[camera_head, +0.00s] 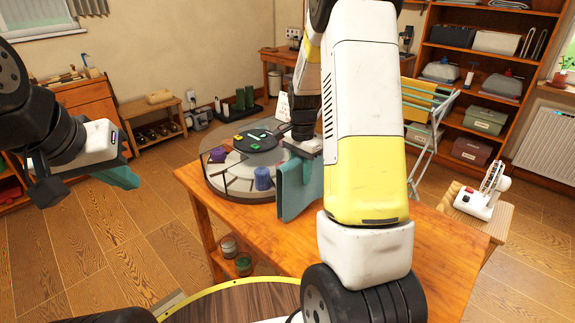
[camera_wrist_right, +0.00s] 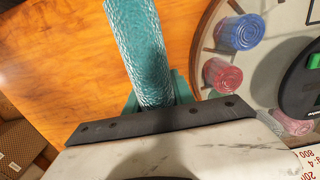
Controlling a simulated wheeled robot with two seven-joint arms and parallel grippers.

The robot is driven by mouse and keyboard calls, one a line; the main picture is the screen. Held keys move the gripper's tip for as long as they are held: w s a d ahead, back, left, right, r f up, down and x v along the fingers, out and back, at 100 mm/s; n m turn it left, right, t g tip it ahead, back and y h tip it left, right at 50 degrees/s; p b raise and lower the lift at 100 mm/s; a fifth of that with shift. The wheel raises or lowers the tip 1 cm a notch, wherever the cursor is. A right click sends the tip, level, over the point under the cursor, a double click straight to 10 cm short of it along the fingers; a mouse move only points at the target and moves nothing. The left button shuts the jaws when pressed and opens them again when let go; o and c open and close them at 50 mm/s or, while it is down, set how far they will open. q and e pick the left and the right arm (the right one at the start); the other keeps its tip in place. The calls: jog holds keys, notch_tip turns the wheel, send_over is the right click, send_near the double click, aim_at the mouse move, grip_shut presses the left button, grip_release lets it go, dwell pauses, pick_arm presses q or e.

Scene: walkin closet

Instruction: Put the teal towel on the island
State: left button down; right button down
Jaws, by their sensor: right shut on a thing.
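The teal towel (camera_head: 294,192) hangs down from my right gripper (camera_head: 303,150) in the head view, over the wooden island (camera_head: 345,240). I cannot tell if its lower end touches the top. In the right wrist view the towel (camera_wrist_right: 138,50) reaches out from the shut jaw, above the bare wood (camera_wrist_right: 60,60). My right arm hides part of the island. My left gripper (camera_head: 84,186) is at the far left, empty, its fingers apart, above the floor and away from the island.
A round glass-covered case (camera_head: 225,180) with rolled coloured items stands on the island, close beside the towel. Bare wood lies in front of it. A drying rack (camera_head: 428,125) and shelving (camera_head: 485,80) stand behind. A small table (camera_head: 490,222) stands to the right.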

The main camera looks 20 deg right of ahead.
jog(key=shift+f, duration=0.3)
jog(key=c, duration=1.1)
grip_release()
jog(key=shift+f, duration=0.15)
jog(key=shift+o, duration=0.2)
notch_tip(320, 180, up, 12)
jog(key=shift+f, duration=0.1)
jog(key=s+a+r+n+t, duration=0.2)
jog(key=s+a+r+n, duration=0.1)
jog(key=s, duration=0.4)
jog(key=s+a+r+n+t+y, duration=0.1)
jog(key=s+a+r+n+t, duration=0.1)
jog(key=s, duration=0.6)
jog(key=s+a+r+n+t+y, duration=0.1)
jog(key=s+a+r+n+t, duration=0.1)
jog(key=s+a+r+n, duration=0.2)
jog(key=s+r+n, duration=0.2)
jog(key=s+n, duration=0.1)
jog(key=shift+s+a+n, duration=0.3)
